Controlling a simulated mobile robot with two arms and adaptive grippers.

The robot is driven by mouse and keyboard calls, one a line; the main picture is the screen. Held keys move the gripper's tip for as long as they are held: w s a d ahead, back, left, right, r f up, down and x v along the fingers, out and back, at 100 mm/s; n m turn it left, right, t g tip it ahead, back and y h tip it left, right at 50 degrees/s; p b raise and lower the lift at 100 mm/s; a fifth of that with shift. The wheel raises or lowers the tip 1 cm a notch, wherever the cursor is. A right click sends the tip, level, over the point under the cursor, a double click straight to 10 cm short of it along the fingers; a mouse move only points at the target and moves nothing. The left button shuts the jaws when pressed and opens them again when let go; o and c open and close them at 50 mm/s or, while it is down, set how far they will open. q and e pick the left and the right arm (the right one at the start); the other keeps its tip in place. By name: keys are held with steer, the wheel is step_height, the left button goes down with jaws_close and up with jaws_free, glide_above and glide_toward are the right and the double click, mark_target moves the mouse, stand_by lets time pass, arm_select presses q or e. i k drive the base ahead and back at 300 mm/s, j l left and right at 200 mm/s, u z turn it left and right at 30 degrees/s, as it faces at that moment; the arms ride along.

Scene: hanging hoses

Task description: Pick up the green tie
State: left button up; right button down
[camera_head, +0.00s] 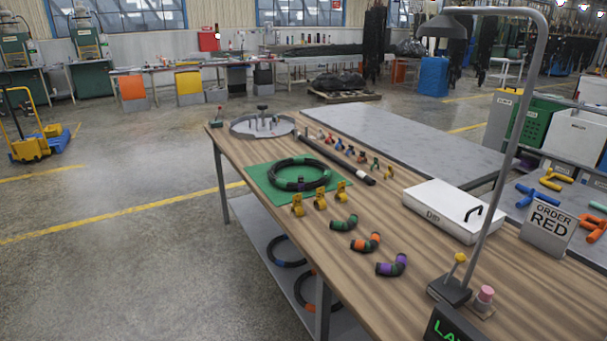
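A row of small coloured pieces runs along the back of the wooden workbench (330,262). A black curved piece with green parts (344,223) lies nearer the front, apart from the row. Neither of my grippers shows in the head view.
A black hose ring (300,184) lies on a green mat (259,176) beside yellow clamps (320,199). Orange-banded (366,243) and purple-banded (392,265) curved pieces lie in front. A white case (453,208), lamp post (508,150) and ORDER RED sign (548,228) stand at right.

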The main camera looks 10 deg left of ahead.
mark_target(376, 161)
steer(key=i+j, duration=0.15)
steer(key=j, duration=0.25)
steer(key=i+j, duration=0.1)
steer(key=j, duration=0.3)
steer(key=i+j, duration=0.15)
steer(key=j, duration=0.3)
steer(key=i+j+z, duration=0.1)
steer(key=j, duration=0.3)
steer(key=i+j, duration=0.15)
steer(key=j, duration=0.25)
steer(key=i+j, duration=0.15)
steer(key=j, duration=0.3)
steer(key=i+j, duration=0.1)
steer(key=j, duration=0.3)
